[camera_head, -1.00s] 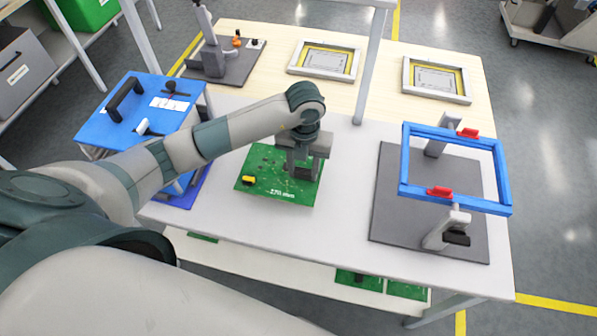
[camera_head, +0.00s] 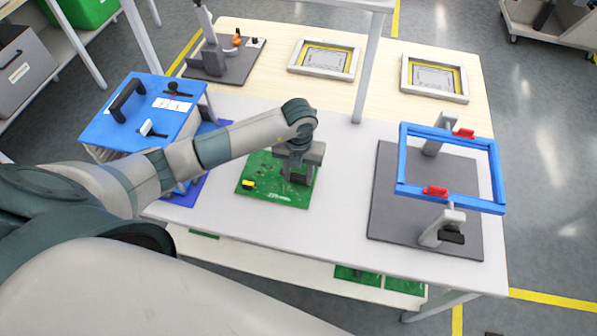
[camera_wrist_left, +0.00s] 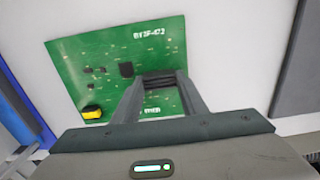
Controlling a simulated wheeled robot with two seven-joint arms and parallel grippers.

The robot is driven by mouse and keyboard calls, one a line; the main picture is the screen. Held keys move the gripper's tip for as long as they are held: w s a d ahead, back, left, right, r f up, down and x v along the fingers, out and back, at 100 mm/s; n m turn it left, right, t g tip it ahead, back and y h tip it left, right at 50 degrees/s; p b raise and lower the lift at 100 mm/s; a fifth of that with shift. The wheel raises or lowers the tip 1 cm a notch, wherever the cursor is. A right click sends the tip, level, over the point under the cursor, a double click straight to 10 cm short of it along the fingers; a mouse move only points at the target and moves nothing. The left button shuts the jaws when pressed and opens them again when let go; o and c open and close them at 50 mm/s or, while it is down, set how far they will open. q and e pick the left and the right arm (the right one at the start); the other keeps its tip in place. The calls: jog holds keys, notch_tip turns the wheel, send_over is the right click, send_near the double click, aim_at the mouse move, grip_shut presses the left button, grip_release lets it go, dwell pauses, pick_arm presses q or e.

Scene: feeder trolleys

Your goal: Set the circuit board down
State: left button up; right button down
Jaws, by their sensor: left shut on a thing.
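The green circuit board (camera_head: 263,176) lies flat at the middle of the grey-white bench top, with a yellow part at its left side and white printing at its near edge. My left gripper (camera_head: 295,174) points down over it and is shut on it near its middle. In the left wrist view the board (camera_wrist_left: 85,60) shows its full face, partly covered by the closed fingers (camera_wrist_left: 161,84). The board is at or just above the bench top; I cannot tell whether it touches. My right gripper is not in view.
A blue frame (camera_head: 402,165) stands on a dark plate (camera_head: 385,215) at right. A blue box (camera_head: 150,102) with a black handle is at left, beside a blue mat (camera_head: 190,190). White-framed trays (camera_head: 435,97) lie behind. A post (camera_head: 367,70) rises behind the board.

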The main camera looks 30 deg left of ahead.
pick_arm(q)
jog(key=shift+f, duration=0.15)
jog(key=o, duration=1.3)
jog(key=shift+o, duration=0.2)
jog(key=shift+r, duration=0.25)
jog(key=shift+r+b, duration=0.3)
notch_tip(320, 180, up, 11)
jog(key=b, duration=0.3)
jog(key=shift+b, duration=0.3)
jog(key=shift+r, duration=0.1)
